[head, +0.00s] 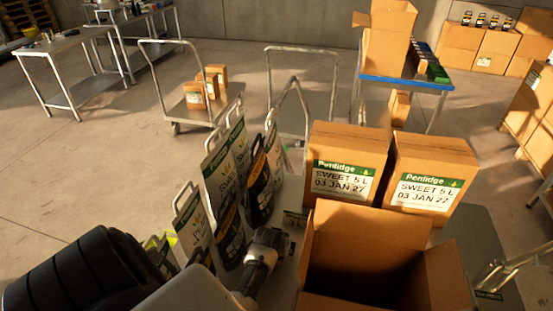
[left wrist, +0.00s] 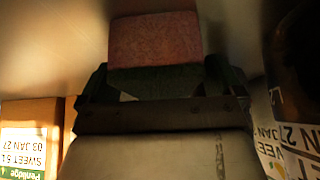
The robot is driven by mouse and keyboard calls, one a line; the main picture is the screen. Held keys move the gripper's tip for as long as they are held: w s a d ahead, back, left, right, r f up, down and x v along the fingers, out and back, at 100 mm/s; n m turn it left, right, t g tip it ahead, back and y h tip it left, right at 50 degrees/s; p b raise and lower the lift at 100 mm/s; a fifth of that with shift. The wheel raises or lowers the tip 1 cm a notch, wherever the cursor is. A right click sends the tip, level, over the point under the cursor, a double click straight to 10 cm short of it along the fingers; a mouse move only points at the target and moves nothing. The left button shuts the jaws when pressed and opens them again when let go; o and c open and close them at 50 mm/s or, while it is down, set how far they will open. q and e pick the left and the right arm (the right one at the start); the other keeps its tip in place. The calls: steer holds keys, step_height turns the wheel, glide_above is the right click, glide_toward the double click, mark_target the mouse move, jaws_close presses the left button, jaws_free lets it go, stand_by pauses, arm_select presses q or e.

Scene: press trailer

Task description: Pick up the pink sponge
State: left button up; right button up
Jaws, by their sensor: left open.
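The pink sponge (left wrist: 155,38) shows at the top centre of the left wrist view, with a dark green side facing me. It rests on or just above a pale surface; the shadow hides which. My left gripper (left wrist: 158,78) is open, with one dark finger on each side of the sponge's green lower part. Whether the fingers touch it cannot be told. In the head view my left arm reaches in from the lower left, and its wrist (head: 266,250) points down between the bags and the open carton. The sponge is hidden there.
Upright printed bags (head: 228,175) stand close left of my wrist. An open carton (head: 365,250) stands close right, with two labelled cartons (head: 345,150) (head: 432,165) behind it. A flat trolley (head: 195,110) and a metal table (head: 62,65) stand farther back. Clear floor lies left.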

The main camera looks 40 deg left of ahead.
arm_select(q)
steer(key=shift+c, duration=0.2)
steer(key=c, duration=1)
steer(key=shift+r, duration=0.25)
